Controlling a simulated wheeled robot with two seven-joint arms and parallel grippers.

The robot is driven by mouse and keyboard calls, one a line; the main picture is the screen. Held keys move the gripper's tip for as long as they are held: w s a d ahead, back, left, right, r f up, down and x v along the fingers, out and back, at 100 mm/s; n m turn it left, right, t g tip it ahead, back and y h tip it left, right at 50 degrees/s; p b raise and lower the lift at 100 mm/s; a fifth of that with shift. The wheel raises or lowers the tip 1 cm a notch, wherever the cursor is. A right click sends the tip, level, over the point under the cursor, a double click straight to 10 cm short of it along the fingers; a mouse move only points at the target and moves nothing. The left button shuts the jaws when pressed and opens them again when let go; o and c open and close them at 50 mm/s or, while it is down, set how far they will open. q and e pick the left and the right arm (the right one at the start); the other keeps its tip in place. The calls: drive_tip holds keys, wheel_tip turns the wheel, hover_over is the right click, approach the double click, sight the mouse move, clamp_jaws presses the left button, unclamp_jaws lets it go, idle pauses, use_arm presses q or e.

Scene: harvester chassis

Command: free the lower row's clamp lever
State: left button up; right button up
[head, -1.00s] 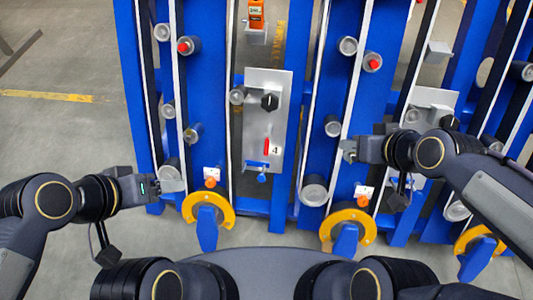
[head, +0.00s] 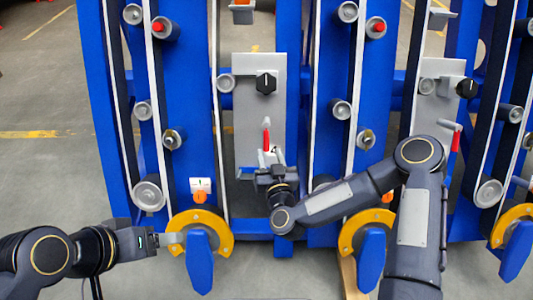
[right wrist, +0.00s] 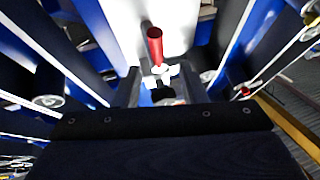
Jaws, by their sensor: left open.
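A red clamp lever (head: 266,138) stands upright on the grey plate (head: 245,125) of the middle blue panel, below a black knob (head: 266,83). My right gripper (head: 270,157) is just below the lever, in front of the plate. In the right wrist view the red lever (right wrist: 155,45) rises ahead between the two spread fingers (right wrist: 160,88); I cannot tell whether they touch it. My left gripper (head: 174,238) is open and empty, low at the left beside an orange ring. A second red lever (head: 456,139) hangs on the right-hand plate.
Orange ring guards (head: 213,219) with blue handles stand along the bottom. Grey rollers (head: 149,195) and white belts line the panels. An orange button (head: 200,196) sits near the left ring. Bare floor (head: 45,180) lies at the left.

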sight(267, 143)
drive_tip(key=shift+w+f+m+h, duration=0.3)
drive_tip(key=shift+w+f, duration=0.05)
drive_tip(key=shift+f, duration=0.05)
drive_tip(key=w, duration=0.2)
drive_tip(key=w+b, duration=0.1)
drive_tip(key=w, duration=0.1)
drive_tip(key=w+a, duration=0.1)
drive_tip(key=w, duration=0.2)
drive_tip(key=shift+b, duration=0.35)
drive_tip(key=shift+s, duration=0.1)
drive_tip(key=shift+c, duration=0.5)
clamp_jaws()
